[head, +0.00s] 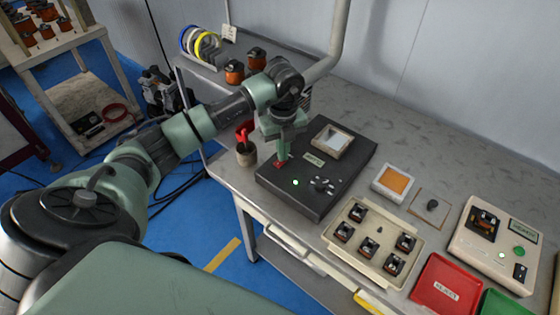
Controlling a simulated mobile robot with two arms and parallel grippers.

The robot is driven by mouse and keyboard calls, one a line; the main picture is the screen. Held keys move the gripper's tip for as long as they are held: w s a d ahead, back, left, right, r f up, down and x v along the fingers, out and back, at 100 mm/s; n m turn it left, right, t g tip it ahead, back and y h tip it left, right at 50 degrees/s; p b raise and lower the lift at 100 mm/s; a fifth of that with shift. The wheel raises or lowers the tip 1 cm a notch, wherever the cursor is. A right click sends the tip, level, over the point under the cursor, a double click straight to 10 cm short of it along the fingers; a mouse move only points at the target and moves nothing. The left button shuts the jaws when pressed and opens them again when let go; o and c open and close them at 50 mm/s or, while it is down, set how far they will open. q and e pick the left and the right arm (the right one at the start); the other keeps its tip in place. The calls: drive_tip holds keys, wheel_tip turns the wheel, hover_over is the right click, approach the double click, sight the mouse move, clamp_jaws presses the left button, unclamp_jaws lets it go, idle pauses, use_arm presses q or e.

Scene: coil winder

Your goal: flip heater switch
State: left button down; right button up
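The heater is a dark grey box (330,190) on the bench, with a square pale-framed window on top, a small label, a lit green lamp (295,182) and a dark knob (322,184). A small red switch (279,164) sits near its left edge. My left gripper (283,157) points down right at the red switch. Its fingers appear as one narrow piece, so it looks shut, with nothing visible held. The fingertips partly hide the switch, and I cannot tell whether they touch it or which way it is tipped. My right gripper is not in view.
A pot with red-handled tools (246,152) stands close left of the heater. A tray of coils (367,258), an orange pad (396,181), a tester (497,245) and a red bin (446,286) lie to the right. Coils and wire spools stand behind. The bench's back right is clear.

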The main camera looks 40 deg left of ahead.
use_arm(q)
drive_tip(key=shift+s+f, duration=0.1)
drive_tip(key=shift+f, duration=0.05)
drive_tip(key=shift+r+p, duration=0.65)
drive_tip(key=shift+r, duration=0.15)
drive_tip(key=shift+r+p, duration=1.95)
drive_tip(key=shift+r, duration=0.85)
drive_tip(key=shift+d+f, duration=0.1)
